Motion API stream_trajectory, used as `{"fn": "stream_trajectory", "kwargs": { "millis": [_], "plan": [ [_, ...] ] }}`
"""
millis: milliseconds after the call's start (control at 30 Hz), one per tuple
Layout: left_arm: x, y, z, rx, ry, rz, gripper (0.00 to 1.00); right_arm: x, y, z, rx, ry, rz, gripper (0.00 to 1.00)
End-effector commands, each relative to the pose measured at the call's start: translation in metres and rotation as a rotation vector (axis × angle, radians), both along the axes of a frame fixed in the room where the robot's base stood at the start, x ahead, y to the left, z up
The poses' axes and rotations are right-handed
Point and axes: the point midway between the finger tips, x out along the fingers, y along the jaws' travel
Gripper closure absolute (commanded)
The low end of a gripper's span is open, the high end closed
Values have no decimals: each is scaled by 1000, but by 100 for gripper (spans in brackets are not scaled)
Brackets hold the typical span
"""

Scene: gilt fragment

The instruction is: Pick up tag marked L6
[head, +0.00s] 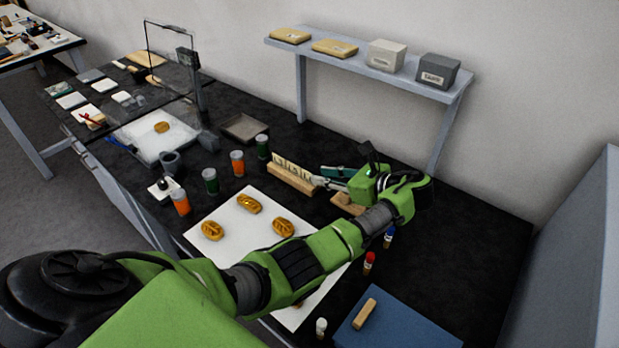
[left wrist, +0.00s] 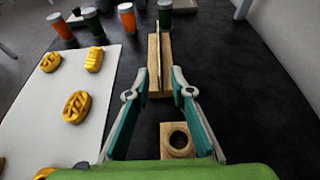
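A wooden rack (head: 291,180) holds a row of upright pale tags (head: 290,165) with dark markings. The markings are too small to read, so I cannot tell which tag is L6. My left gripper (head: 322,178) is at the right end of the rack. In the left wrist view the gripper (left wrist: 154,78) is open, with its fingers spread to either side of the near end of the rack (left wrist: 166,78). The tags (left wrist: 154,62) appear edge-on there as a thin upright line. Nothing is visibly held. My right gripper is not in view.
A wooden block with a round hole (left wrist: 177,152) sits below the fingers. A white mat (head: 228,225) with several golden pieces lies to the left. Orange and green jars (head: 237,163) stand beside the rack. A blue mat (head: 395,325) is at the front right.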

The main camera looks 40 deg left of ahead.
Motion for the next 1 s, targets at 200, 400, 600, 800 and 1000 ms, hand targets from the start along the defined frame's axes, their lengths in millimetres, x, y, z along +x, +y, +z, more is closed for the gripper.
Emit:
{"fn": "stream_trajectory", "kwargs": {
  "millis": [200,400,600,800,1000],
  "plan": [
    [2,31,-12,0,3,2,78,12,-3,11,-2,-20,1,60],
    [3,40,-16,0,0,1,78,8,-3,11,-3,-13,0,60],
    [3,39,-16,0,0,1,90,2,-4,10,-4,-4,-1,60],
    [3,39,-16,0,0,1,100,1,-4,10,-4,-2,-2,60],
    [3,39,-16,0,0,0,100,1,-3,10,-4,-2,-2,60]
  ]
}}
